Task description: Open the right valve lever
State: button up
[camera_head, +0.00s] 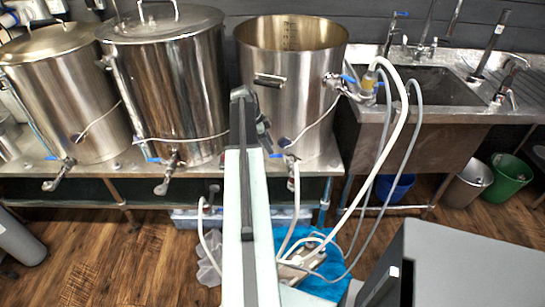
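Three steel kettles stand on a bench. The right kettle (290,75) is open, and a valve with a blue lever (279,156) sits low on its front, with a white hose running down from it. A second blue lever (349,79) is at a fitting high on its right side. Which lever the task means, I cannot tell. My arm rises through the middle of the picture, and my gripper (258,118) is at its far end, in front of the right kettle's left side. Its fingers are mostly hidden and small, so its opening is unclear. No contact with a lever is visible.
The middle kettle (170,90) and left kettle (65,95) also have low front valves. A steel sink (440,87) is at the right. White and grey hoses loop down to a pump (300,268) on the floor. A grey box-like surface (470,265) fills the lower right.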

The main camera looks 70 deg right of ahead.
aim_at(275, 155)
jog(key=b+x, duration=0.2)
jog(key=x, duration=0.2)
jog(key=shift+f+b, duration=0.1)
jog(key=shift+b, duration=0.2)
grip_shut()
dwell(1.0)
